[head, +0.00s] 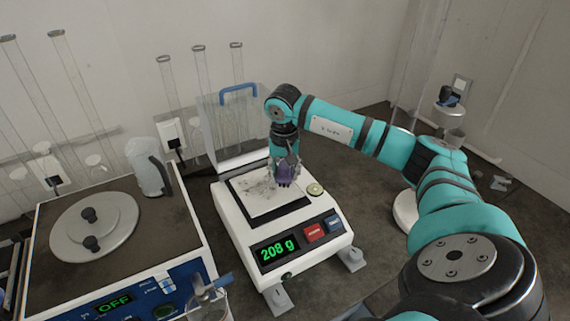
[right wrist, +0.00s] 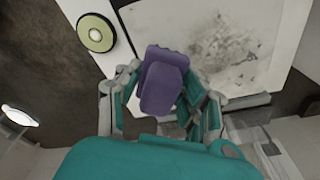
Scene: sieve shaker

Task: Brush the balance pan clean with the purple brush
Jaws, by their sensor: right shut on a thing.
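The balance (head: 285,243) is white with a display reading 208 g. Its square white pan (head: 268,203) carries dark grey dust, which shows as smudges and specks in the right wrist view (right wrist: 235,45). My right gripper (head: 286,170) is over the pan's right side, pointing down. The gripper hides part of the brush, and I cannot tell whether the bristles touch the pan. My left gripper is in neither view.
A sieve shaker (head: 95,215) with a round grey lid and an OFF display stands at the left. A clear draft shield (head: 232,125) with a blue handle is behind the pan. A cup with tools (head: 212,300) is at the front. Glass tubes line the wall.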

